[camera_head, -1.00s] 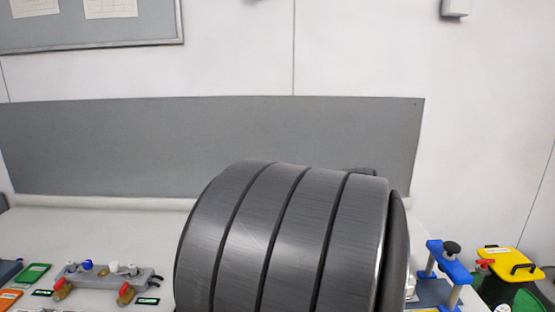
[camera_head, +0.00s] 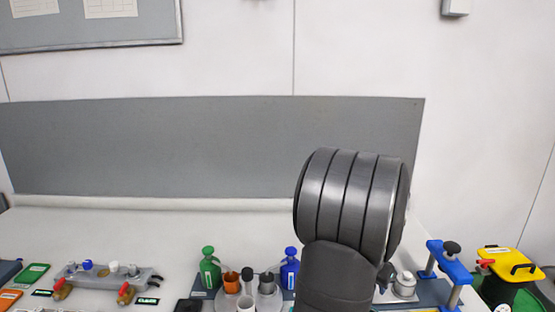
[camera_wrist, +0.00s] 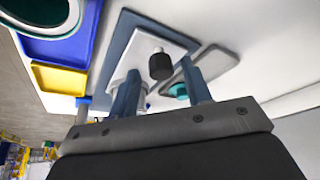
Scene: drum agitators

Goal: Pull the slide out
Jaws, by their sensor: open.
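My gripper (camera_wrist: 160,72) is open in the wrist view, its two blue-grey fingers apart. A black knob (camera_wrist: 161,66) with a bright metal tip shows between the fingertips, in front of a white plate (camera_wrist: 148,42) on a blue base (camera_wrist: 122,32). I see no contact with the knob. I cannot tell for certain which part is the slide. In the head view my dark arm covers the gripper. A small light-grey round part (camera_head: 404,284) shows just right of the arm.
In the head view, a blue clamp stand (camera_head: 449,262) with a black knob and a yellow-lidded bin (camera_head: 508,262) stand at right. Green (camera_head: 209,268) and blue (camera_head: 289,268) bottles and several cups are left of the arm. A valve manifold (camera_head: 108,275) sits farther left.

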